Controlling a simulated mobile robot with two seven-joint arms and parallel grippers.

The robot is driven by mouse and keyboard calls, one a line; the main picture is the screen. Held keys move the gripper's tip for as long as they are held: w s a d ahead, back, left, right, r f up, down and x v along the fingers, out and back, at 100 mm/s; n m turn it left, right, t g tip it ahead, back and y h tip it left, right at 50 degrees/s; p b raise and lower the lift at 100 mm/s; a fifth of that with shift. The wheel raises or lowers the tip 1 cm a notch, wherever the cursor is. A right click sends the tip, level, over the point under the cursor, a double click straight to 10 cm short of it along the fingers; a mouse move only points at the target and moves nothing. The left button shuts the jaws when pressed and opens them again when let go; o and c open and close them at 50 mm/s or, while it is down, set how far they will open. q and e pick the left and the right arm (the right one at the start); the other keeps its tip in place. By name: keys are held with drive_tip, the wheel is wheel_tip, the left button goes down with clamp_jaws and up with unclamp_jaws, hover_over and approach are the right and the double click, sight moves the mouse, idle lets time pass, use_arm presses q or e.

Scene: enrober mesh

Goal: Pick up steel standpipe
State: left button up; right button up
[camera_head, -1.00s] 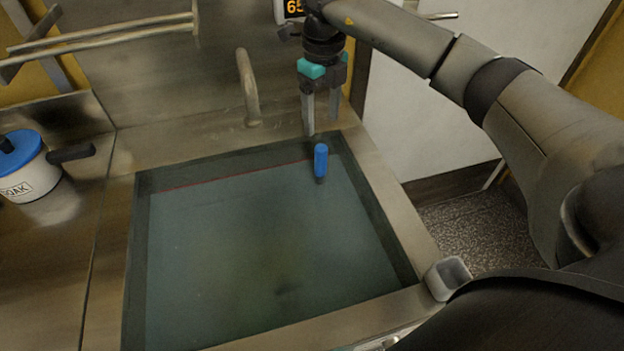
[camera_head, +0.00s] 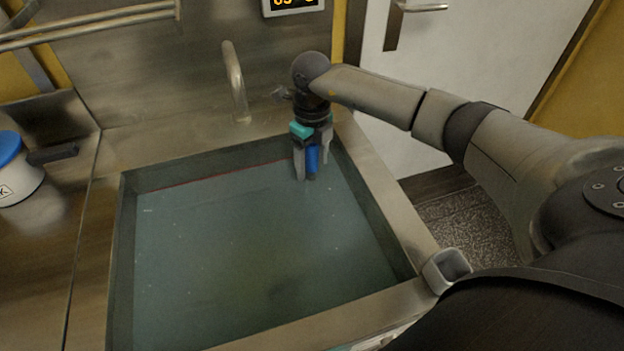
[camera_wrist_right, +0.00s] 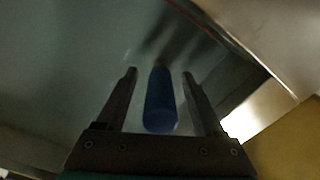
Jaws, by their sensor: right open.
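The steel standpipe (camera_head: 312,157) shows as an upright blue grip near the far right corner of the water-filled sink. A short darker part shows just below the blue; anything lower is hidden in the murky water. My right gripper (camera_head: 313,170) is open, with its fingers pointing down on either side of the blue grip. In the right wrist view the blue grip (camera_wrist_right: 161,103) stands between the two fingers, with a gap visible on each side. My left gripper is out of view.
The sink's steel rim (camera_head: 385,205) borders the water on the right. A curved spout (camera_head: 236,85) rises behind the sink. A white pot with a blue lid (camera_head: 15,170) stands on the left counter. A small grey square cup (camera_head: 447,268) sits at the right front corner.

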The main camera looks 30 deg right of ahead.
clamp_jaws()
idle(0.6)
idle(0.8)
